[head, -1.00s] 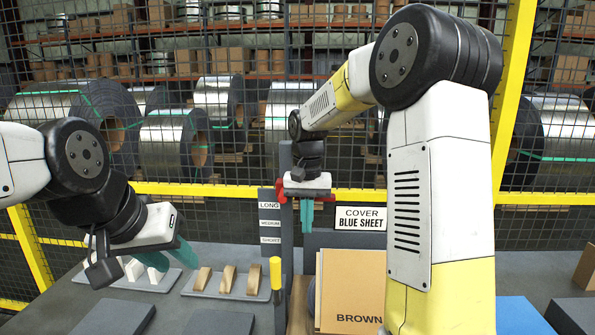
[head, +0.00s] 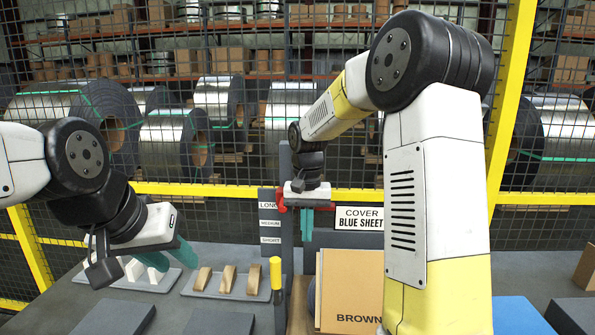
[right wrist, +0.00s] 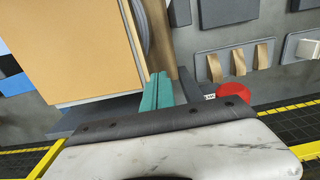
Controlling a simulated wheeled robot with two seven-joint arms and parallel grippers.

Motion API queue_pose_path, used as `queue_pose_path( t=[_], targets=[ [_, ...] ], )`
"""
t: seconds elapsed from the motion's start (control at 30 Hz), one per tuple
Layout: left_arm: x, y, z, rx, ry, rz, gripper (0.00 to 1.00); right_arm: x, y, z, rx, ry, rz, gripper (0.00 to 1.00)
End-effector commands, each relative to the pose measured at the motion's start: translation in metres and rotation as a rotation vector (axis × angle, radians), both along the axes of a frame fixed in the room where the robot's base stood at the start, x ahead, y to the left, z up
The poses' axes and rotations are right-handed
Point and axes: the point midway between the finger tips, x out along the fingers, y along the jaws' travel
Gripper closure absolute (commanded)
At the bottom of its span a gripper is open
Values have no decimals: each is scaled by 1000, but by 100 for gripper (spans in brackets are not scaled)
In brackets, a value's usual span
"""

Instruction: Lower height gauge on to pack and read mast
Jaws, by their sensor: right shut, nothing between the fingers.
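The height gauge mast (head: 285,165) is a dark upright post with a plate marked LONG, MEDIUM and SHORT (head: 270,222). Its red part (head: 282,207) shows on both sides of my right gripper, around the LONG label; a round red end (right wrist: 233,92) shows in the right wrist view. My right gripper (head: 307,236) is shut and empty, its teal fingers (right wrist: 155,92) pointing down beside the mast. A brown surface (head: 299,318) lies low below the fingers; I cannot tell if it is the pack. My left gripper (head: 183,254) hangs at the left, jaw gap unclear.
A tan panel marked BROWN (head: 350,285) and a COVER BLUE SHEET sign (head: 360,217) stand right of the mast. A yellow-handled tool (head: 276,272) stands in front. Trays of wooden (head: 228,280) and white blocks (head: 134,270) lie left. Mesh fence (head: 230,175) stands behind.

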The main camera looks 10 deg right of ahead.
Motion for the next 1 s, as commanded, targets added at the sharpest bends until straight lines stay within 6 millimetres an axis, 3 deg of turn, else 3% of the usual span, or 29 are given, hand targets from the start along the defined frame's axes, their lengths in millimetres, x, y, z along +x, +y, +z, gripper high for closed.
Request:
queue_pose_path(
  t=[1.0],
  targets=[
    [0, 0, 0, 0, 0, 0, 64, -1, 1, -26, 0, 2, 1, 100]
  ],
)
